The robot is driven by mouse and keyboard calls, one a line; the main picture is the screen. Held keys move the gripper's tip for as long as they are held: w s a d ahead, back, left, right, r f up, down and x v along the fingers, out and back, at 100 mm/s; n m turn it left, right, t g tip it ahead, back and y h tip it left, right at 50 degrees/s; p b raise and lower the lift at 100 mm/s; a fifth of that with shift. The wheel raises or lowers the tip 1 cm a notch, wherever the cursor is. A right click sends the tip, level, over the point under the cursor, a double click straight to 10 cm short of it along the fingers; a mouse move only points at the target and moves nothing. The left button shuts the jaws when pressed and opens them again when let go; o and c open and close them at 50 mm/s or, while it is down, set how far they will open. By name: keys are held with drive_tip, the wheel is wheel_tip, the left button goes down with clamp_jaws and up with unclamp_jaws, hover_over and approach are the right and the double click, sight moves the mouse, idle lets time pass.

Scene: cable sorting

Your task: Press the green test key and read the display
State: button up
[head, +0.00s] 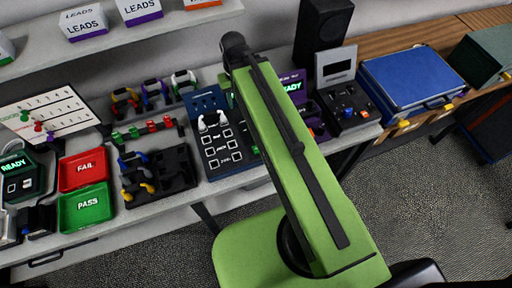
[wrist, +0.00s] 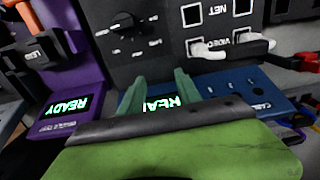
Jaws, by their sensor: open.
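My gripper (wrist: 158,88) is open, its two green fingers apart and nothing between them. It is over the blue tester (wrist: 238,82), whose lit display (wrist: 160,101) is partly covered by a finger; the visible letters look like READY. A purple tester (wrist: 75,75) beside it shows READY (wrist: 64,107). In the head view my green arm hides most of the gripper. The blue tester (head: 207,101) and part of the purple tester (head: 300,82) show there. A dark green device (head: 18,175) also reads READY.
A dark socket panel (wrist: 150,35) stands close to my gripper, with a white plug (wrist: 208,49) at VIDEO. Red FAIL (head: 83,168) and green PASS (head: 85,207) trays lie left. A black cable holder (head: 160,172) and blue case (head: 410,80) flank the panel.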

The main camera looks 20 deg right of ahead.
clamp_jaws()
idle(1.3)
drive_tip(key=shift+r+p, duration=2.5)
